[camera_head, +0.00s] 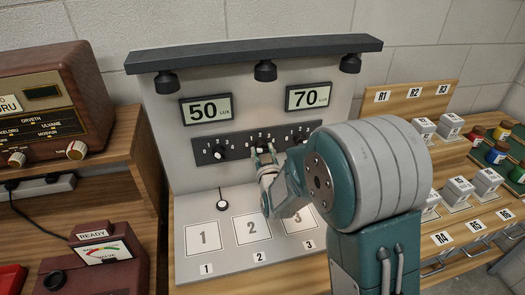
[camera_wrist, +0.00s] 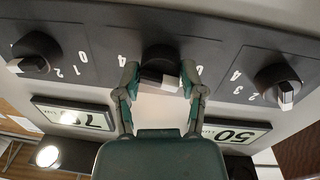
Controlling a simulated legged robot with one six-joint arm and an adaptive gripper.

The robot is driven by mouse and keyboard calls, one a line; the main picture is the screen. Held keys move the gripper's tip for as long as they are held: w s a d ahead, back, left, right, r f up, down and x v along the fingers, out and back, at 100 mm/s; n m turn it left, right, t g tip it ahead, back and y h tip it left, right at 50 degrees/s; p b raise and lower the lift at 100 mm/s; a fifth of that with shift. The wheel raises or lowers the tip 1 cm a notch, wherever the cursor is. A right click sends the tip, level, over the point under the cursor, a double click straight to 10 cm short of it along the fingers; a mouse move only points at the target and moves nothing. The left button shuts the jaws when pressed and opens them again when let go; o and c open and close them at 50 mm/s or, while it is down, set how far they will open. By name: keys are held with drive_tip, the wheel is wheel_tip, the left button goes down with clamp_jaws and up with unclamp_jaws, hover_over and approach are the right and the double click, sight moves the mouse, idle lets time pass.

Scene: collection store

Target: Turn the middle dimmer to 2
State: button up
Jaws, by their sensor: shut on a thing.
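The middle dimmer (camera_wrist: 160,62) is a round black knob with a white pointer, in the centre of the wrist view, which shows the panel upside down. My gripper (camera_wrist: 160,79) has a fingertip on each side of this knob and is shut on it. The pointer faces down in that view, toward the lux displays. A 4 and a 0 show at either side; the numbers between are hidden, so I cannot read its exact setting. In the head view my gripper (camera_head: 262,153) reaches the dark dimmer strip (camera_head: 238,144) and largely covers the middle knob.
The left dimmer (camera_head: 219,152) and right dimmer (camera_wrist: 36,52) flank the middle one closely. Displays read 50 lux (camera_head: 206,109) and 70 lux (camera_head: 309,96). Lamps hang from the dark top bar (camera_head: 255,52). Numbered pads (camera_head: 203,237) lie below. A radio (camera_head: 45,105) stands left.

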drive_tip(key=shift+m, duration=0.3)
drive_tip(key=m, duration=0.7)
drive_tip(key=shift+r, duration=0.1)
drive_tip(key=m, duration=0.3)
drive_tip(key=shift+g+y, duration=0.3)
drive_tip(key=shift+m, duration=1.9)
